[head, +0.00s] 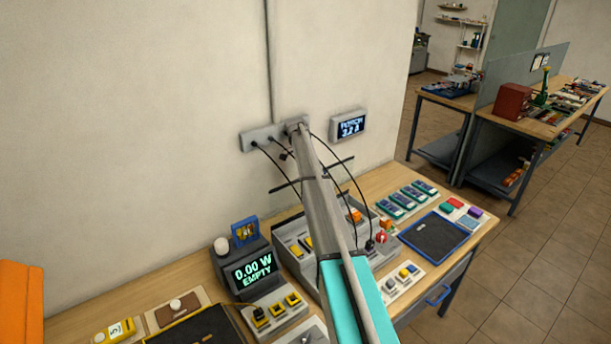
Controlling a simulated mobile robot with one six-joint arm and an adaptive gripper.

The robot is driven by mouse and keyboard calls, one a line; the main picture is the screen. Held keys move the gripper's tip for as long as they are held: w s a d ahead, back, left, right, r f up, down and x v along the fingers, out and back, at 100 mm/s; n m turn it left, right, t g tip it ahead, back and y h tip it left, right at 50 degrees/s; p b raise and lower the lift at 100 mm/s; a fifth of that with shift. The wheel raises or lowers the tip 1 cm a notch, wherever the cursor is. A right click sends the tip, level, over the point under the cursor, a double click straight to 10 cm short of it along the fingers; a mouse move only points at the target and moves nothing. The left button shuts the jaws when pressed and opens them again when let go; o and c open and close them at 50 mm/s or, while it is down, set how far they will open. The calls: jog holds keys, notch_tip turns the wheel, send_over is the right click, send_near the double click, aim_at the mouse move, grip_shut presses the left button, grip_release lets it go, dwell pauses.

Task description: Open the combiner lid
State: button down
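A grey open-topped box (283,228) with yellow and grey switches inside stands on the workbench (482,240) against the wall; it may be the combiner, but I cannot be sure. A red knob (381,237) sits at its right side. I cannot make out a separate lid. A long grey link of my arm with a cyan section crosses the middle of the view and hides part of the box. My gripper's fingers do not show, so its opening and its distance from the box cannot be seen.
A display (253,272) reading "0.00 W EMPTY" stands left of the box. Cables hang from the wall outlet (262,138) near my arm. Teal modules (407,199) and a dark tray (433,237) lie at the right. An orange object (20,303) is at far left.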

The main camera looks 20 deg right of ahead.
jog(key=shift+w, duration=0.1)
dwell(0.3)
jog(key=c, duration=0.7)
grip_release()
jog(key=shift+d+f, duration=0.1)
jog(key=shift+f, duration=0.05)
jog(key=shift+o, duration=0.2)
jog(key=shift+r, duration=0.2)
